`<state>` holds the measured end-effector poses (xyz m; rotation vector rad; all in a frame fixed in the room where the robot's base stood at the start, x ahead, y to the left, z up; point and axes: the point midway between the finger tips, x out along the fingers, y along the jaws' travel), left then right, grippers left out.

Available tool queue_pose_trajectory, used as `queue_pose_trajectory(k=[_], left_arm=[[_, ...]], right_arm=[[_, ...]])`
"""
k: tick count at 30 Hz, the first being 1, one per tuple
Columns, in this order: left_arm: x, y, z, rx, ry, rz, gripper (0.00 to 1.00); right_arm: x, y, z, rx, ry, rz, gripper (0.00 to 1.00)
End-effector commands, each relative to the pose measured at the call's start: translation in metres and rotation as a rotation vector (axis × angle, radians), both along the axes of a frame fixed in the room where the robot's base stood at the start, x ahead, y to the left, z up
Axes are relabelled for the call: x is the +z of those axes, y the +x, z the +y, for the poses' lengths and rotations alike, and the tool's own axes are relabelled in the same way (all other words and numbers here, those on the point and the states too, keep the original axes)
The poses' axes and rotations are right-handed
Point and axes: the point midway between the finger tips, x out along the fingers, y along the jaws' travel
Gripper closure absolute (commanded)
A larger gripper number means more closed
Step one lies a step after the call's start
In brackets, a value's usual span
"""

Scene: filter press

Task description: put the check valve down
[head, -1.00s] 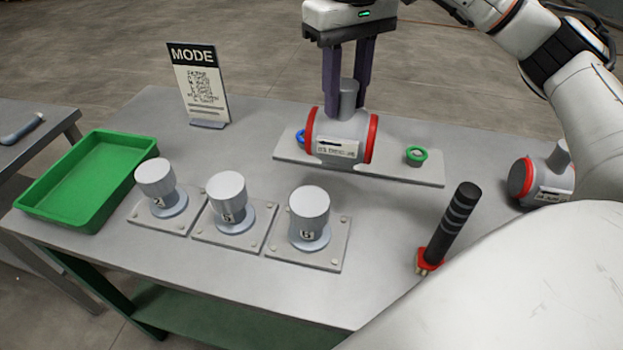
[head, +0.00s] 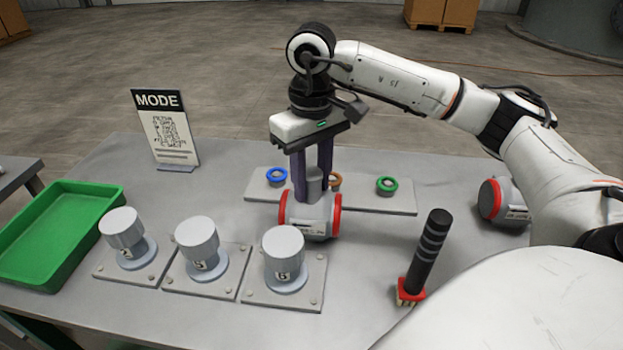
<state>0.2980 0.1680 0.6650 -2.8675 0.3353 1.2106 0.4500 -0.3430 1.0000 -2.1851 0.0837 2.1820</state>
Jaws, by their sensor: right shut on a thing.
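The check valve (head: 311,216), a grey body with a red ring at each end and a white label, is low over the table, at the front edge of the grey plate with coloured rings. Whether its underside touches the table is unclear, as the front post partly hides its lower left. My right gripper (head: 313,184) points down from above and is shut on the valve's upright grey stub. A second similar valve (head: 500,200) stands at the right of the table, partly behind my right arm. My left gripper is not in view.
The plate (head: 345,199) carries a blue ring (head: 277,177), a brownish ring (head: 334,180) and a green ring (head: 386,186). Several numbered posts (head: 196,237) stand in front left. A black-handled tool (head: 428,250) stands front right. A green tray (head: 55,235) and MODE sign (head: 165,130) are left.

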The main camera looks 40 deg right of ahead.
Motion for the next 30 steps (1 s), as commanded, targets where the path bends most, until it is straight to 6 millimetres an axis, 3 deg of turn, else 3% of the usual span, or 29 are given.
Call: queue_pose_trajectory(k=[7,8,11,23,30], left_arm=[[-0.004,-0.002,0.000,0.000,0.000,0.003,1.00],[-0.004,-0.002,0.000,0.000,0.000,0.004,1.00],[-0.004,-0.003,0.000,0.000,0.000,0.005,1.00],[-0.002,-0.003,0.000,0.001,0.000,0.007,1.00],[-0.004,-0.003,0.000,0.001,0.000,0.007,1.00]], right_arm=[[-0.002,0.001,0.000,0.001,0.001,-0.003,0.96],[-0.003,0.000,0.000,0.001,0.000,0.000,0.64],[-0.002,0.000,0.000,0.001,0.000,0.000,0.48],[0.006,0.001,0.001,0.001,0.001,-0.002,0.48],[0.052,0.002,0.001,0.001,0.002,-0.005,0.48]])
